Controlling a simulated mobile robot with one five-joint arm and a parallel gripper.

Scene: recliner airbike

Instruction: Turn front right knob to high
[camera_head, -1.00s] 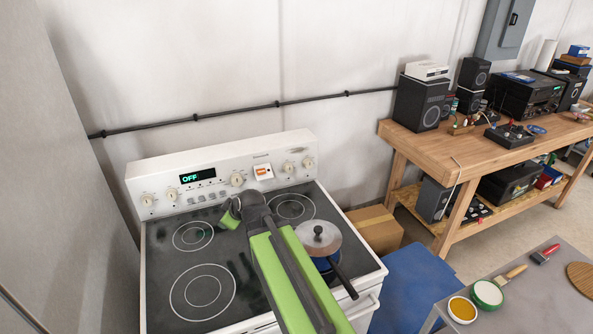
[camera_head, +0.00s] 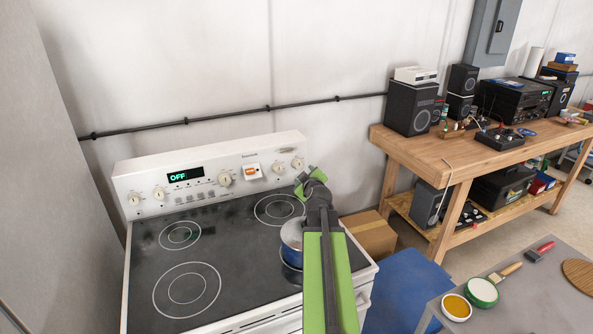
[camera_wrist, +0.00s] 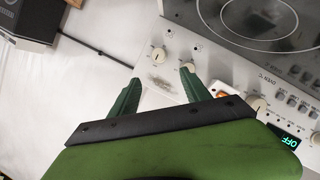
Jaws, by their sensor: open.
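The white stove (camera_head: 130,235) has a back panel with several cream knobs. Its right pair is the outer knob (camera_head: 297,163) and the inner knob (camera_head: 278,168). My gripper (camera_head: 306,180) is at the panel's right end, in front of and just below the outer knob. In the wrist view the picture is turned, and my gripper (camera_wrist: 160,78) shows two green fingers spread apart with nothing between them. The outer knob (camera_wrist: 158,53) lies beyond the gap between the fingertips. The inner knob (camera_wrist: 189,67) is at the right fingertip; I cannot tell if they touch. The knob settings are too small to read.
A blue pot (camera_head: 290,254) stands on the right of the cooktop, partly hidden by my arm. The panel display (camera_head: 186,175) reads OFF. A wooden workbench (camera_head: 425,150) with speakers stands right. A grey table (camera_head: 530,300) with paint cans is at lower right. The left burners are clear.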

